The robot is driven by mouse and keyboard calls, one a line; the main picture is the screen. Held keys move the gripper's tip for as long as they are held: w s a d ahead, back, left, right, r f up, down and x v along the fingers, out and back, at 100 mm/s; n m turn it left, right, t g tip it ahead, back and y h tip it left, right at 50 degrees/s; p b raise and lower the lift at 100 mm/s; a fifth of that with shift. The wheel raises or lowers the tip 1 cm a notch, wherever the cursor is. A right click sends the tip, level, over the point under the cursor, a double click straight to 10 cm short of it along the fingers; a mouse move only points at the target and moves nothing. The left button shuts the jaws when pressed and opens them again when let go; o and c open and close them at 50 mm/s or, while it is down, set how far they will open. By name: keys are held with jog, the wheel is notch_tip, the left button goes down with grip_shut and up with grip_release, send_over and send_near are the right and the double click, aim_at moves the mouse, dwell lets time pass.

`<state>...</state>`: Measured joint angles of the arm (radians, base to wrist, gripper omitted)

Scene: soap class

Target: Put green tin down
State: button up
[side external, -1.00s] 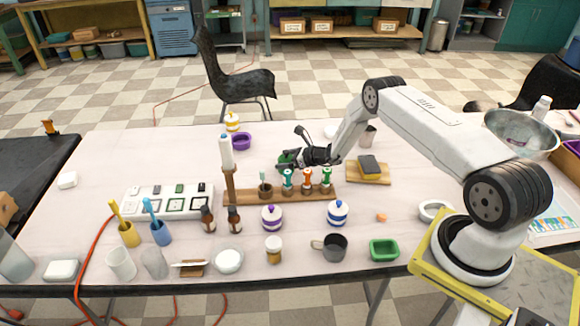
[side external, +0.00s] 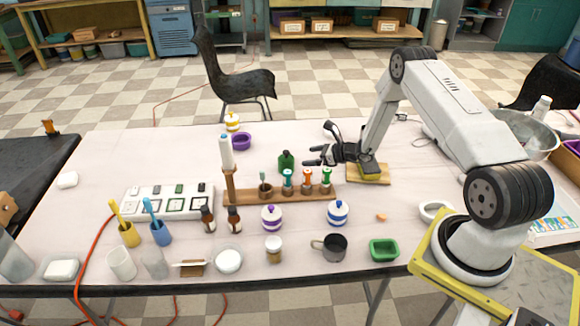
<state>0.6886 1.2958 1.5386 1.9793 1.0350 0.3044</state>
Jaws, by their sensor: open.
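The green tin (side external: 286,161), dark green with a narrower top, stands upright on the white table just behind the wooden rack (side external: 290,195). My gripper (side external: 318,146) is open and empty to the right of the tin, with a gap between them. Its fingers point left toward the tin. The tin's lower edge is close to the tops of the items in the rack.
The rack holds several coloured-top items (side external: 307,180). A wooden board with a dark-topped sponge (side external: 369,170) lies under and right of my gripper. A purple bowl (side external: 241,142) and yellow-striped jar (side external: 232,121) stand back left. The table behind the tin is clear.

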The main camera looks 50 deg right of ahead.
jog(key=shift+v, duration=1.05)
